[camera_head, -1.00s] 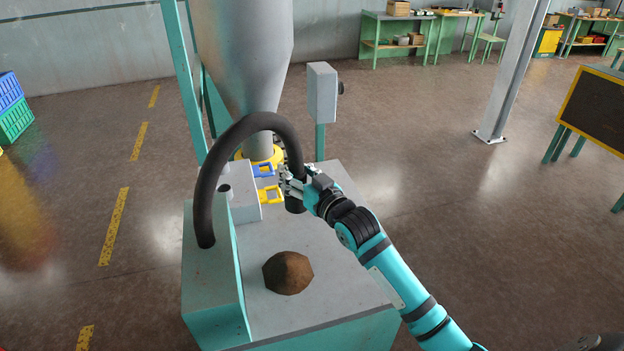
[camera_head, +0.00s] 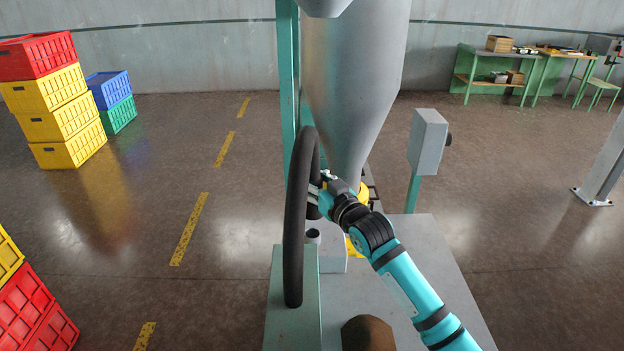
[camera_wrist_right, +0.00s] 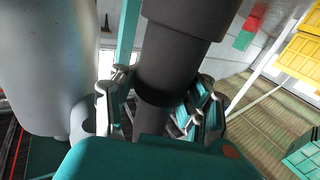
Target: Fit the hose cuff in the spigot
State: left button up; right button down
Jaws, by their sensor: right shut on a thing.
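The black hose (camera_head: 296,220) rises from the teal-sided box at the front left of the bench and arches over to my right gripper (camera_head: 319,193). My right gripper is shut on the hose's end cuff, which is mostly hidden by the hose and fingers in the head view. In the right wrist view the dark cuff (camera_wrist_right: 172,65) sits between the two fingers (camera_wrist_right: 163,112). A short dark spigot (camera_head: 313,235) stands on a grey block, just below the held cuff in the head picture; the height gap cannot be told. My left gripper is not in view.
A grey hopper cone (camera_head: 355,90) stands behind the block. A grey control box (camera_head: 428,140) on a teal post is to the right. A brown lump (camera_head: 368,335) lies on the bench's front. Bare bench top (camera_head: 440,265) is at the right.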

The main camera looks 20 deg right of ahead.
jog(key=shift+w, duration=0.1)
jog(key=shift+f, duration=0.15)
jog(key=shift+f+b, duration=1.55)
jog(key=shift+f, duration=1.25)
jog(key=shift+p, duration=0.65)
jog(key=shift+f+b, duration=1.4)
jog(key=shift+f, duration=0.85)
jog(key=c, duration=0.5)
grip_release()
jog(key=shift+c, duration=0.2)
